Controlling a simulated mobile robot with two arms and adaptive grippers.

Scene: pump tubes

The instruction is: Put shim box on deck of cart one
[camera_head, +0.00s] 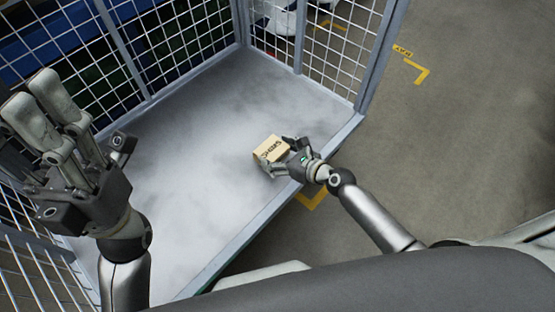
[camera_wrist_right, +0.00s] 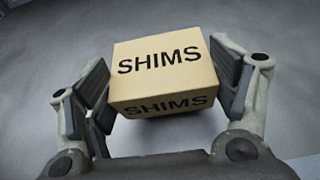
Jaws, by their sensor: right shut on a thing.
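The shim box (camera_head: 271,149) is a small tan carton marked SHIMS. In the head view it is over the right part of the grey deck (camera_head: 205,150) of a mesh-sided cart, near its open edge. My right gripper (camera_head: 283,154) is shut on the box. In the right wrist view the box (camera_wrist_right: 168,75) sits between the two fingers of the right gripper (camera_wrist_right: 165,100), with grey deck surface behind it. I cannot tell if the box touches the deck. My left gripper (camera_head: 52,125) is raised at the left, its fingers pointing up, holding nothing visible.
White wire mesh walls (camera_head: 170,45) with grey posts close the cart's far sides. The near right edge has a low grey rim (camera_head: 245,232) and no mesh. The deck around the box is bare. Yellow floor marks (camera_head: 418,70) lie on the concrete floor at right.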

